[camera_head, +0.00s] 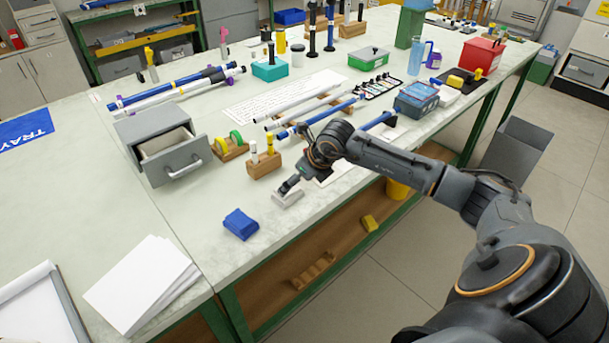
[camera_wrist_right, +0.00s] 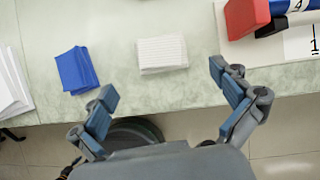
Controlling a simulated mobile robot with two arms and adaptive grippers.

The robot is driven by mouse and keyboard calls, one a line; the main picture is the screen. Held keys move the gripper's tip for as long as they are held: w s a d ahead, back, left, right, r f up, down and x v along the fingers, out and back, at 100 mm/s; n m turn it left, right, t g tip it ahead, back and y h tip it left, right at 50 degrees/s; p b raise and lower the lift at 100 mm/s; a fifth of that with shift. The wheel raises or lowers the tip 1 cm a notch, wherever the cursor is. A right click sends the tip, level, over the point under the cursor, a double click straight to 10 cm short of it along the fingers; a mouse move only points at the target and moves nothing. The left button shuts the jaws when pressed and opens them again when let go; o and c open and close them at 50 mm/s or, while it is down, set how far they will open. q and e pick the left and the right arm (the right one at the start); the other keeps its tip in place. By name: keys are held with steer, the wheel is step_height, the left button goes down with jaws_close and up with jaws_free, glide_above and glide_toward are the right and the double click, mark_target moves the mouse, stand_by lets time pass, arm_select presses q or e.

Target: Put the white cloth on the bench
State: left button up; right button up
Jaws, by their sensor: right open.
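The white cloth (camera_head: 287,198) is a small folded pad lying flat on the pale bench (camera_head: 215,185), close to its front edge. It also shows in the right wrist view (camera_wrist_right: 162,53), ahead of and between my fingers. My right gripper (camera_head: 290,185) is just above the cloth in the head view and partly hides it. In the right wrist view the gripper (camera_wrist_right: 163,83) has its two fingers wide apart with nothing between them. My left gripper is not in view.
A folded blue cloth (camera_head: 241,224) lies left of the white one. A wooden block with pegs (camera_head: 264,164) and a grey box with an open drawer (camera_head: 163,143) stand behind. Paper sheets (camera_head: 141,285) lie at the front left. Bare bench surrounds the white cloth.

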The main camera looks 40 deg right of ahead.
steer(key=v, duration=0.5)
steer(key=shift+r+b, duration=0.2)
steer(key=shift+b, duration=0.2)
steer(key=shift+c, duration=0.4)
stand_by(0.5)
